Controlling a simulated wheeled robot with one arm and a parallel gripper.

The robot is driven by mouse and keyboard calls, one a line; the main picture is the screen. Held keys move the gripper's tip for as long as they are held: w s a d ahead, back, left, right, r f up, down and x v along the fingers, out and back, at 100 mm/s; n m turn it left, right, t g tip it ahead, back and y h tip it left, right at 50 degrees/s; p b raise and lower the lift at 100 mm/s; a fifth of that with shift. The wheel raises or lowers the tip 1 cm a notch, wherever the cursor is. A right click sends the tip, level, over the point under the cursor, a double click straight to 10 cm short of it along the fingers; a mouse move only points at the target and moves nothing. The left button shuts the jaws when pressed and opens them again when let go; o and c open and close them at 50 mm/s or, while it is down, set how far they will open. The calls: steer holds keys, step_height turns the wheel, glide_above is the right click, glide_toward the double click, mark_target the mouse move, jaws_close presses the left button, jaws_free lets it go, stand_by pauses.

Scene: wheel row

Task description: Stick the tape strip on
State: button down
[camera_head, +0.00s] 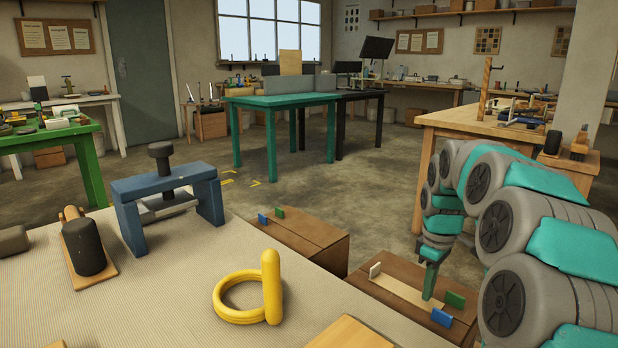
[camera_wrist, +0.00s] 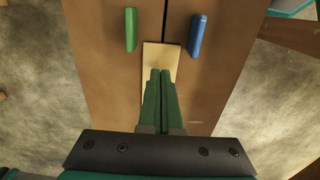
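The tape strip (camera_head: 402,292) is a pale tan band lying along the top of the nearer brown carton (camera_head: 385,312). In the wrist view the strip (camera_wrist: 151,56) covers the carton's seam, just short of the line between the green tab (camera_wrist: 130,30) and blue tab (camera_wrist: 198,35). My gripper (camera_head: 428,297) points down over the strip, fingers together (camera_wrist: 160,72). Nothing shows between them; my fingers hide the strip's rest.
A second carton (camera_head: 300,232) with small green and blue tabs stands behind. A bench (camera_head: 180,300) at left holds a blue press frame (camera_head: 165,200), a yellow ring with an upright peg (camera_head: 270,285) and a dark roller (camera_head: 83,246). A wooden workbench (camera_head: 450,122) stands behind my arm.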

steer(key=shift+f, duration=0.65)
stand_by(0.8)
steer(key=shift+r+p, duration=1.2)
steer(key=shift+r, duration=1.85)
